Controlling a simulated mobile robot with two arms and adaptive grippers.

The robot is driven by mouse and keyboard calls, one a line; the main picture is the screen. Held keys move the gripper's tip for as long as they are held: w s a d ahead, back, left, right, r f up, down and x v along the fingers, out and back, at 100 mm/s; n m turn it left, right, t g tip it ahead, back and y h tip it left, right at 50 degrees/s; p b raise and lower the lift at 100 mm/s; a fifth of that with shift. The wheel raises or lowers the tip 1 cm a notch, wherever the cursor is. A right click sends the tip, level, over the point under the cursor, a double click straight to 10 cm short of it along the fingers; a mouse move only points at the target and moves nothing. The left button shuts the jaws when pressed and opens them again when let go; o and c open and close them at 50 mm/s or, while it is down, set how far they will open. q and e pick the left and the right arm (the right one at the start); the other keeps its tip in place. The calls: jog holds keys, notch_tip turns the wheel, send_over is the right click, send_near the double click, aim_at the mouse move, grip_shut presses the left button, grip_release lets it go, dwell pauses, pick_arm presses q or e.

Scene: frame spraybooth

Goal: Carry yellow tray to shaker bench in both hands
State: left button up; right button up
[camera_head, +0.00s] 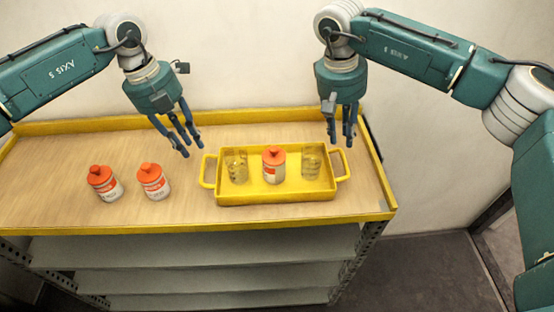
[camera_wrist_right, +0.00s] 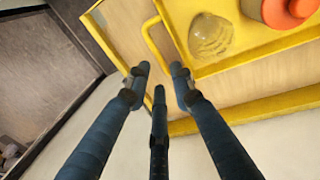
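The yellow tray (camera_head: 275,198) sits on the wooden shelf top, with a loop handle at each end. It holds a red-capped white bottle (camera_head: 273,168) between two clear cups (camera_head: 237,168) (camera_head: 311,163). My left gripper (camera_head: 186,147) is open and empty, above and left of the tray's left handle (camera_head: 207,171). My right gripper (camera_head: 342,138) is open and empty, above the right handle (camera_head: 343,165). In the right wrist view its fingers (camera_wrist_right: 160,82) are spread beside the handle (camera_wrist_right: 153,42), with a cup (camera_wrist_right: 211,37) and the red cap (camera_wrist_right: 288,10) beyond. No contact is visible.
Two red-capped bottles (camera_head: 104,184) (camera_head: 153,181) stand on the shelf top left of the tray. A raised yellow rim (camera_head: 120,230) edges the shelf unit, and a wall (camera_head: 240,50) stands behind it. Dark floor (camera_head: 430,270) is open at right. No shaker bench is identifiable.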

aim_at(202, 170)
pick_arm(q)
jog(key=shift+s+a+y, duration=0.15)
jog(key=shift+a+y, duration=0.15)
jog(key=shift+a, duration=0.15)
pick_arm(e)
jog(key=shift+d, duration=0.15)
pick_arm(q)
jog(key=shift+f, duration=0.1)
